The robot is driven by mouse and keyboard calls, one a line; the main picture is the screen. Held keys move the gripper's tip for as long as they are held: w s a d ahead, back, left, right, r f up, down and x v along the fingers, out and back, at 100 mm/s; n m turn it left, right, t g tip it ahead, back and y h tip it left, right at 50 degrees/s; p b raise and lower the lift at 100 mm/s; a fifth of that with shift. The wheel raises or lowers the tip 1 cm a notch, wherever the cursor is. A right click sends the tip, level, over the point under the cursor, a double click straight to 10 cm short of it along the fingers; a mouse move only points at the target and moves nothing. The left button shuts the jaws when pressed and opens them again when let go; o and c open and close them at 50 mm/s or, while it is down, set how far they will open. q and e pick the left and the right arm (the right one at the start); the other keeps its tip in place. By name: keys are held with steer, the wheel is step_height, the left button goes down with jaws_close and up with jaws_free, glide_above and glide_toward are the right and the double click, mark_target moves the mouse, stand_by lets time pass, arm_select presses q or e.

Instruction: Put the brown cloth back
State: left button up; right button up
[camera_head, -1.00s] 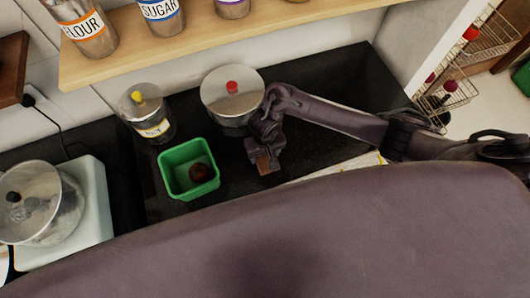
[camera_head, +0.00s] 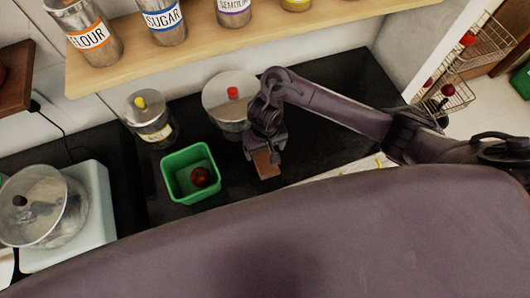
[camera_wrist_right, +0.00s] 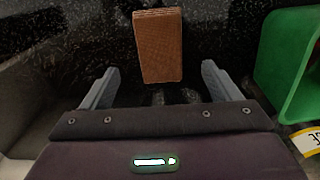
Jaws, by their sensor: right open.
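The brown cloth (camera_head: 265,163) is a folded, textured rectangle on the dark counter (camera_head: 325,160), right of the green container. In the right wrist view the cloth (camera_wrist_right: 159,45) lies ahead, between the lines of the two fingers. My right gripper (camera_head: 258,147) is at the cloth's far end in the head view and hides part of it. In the right wrist view my right gripper (camera_wrist_right: 160,68) has its fingers spread wide, with gaps on both sides of the cloth. My left gripper is not in view.
The green container (camera_head: 190,185) holds a dark red round item (camera_head: 202,177). A lidded pot (camera_head: 218,92) and a yellow-knobbed jar (camera_head: 150,122) stand behind. A shelf (camera_head: 200,42) with labelled jars hangs above. A white appliance (camera_head: 92,215) stands at left.

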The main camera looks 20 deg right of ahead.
mark_target(265, 159)
arm_select(q)
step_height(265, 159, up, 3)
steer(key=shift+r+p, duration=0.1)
steer(key=shift+p, duration=0.95)
arm_select(e)
step_height(265, 159, up, 5)
steer(key=shift+f, duration=0.15)
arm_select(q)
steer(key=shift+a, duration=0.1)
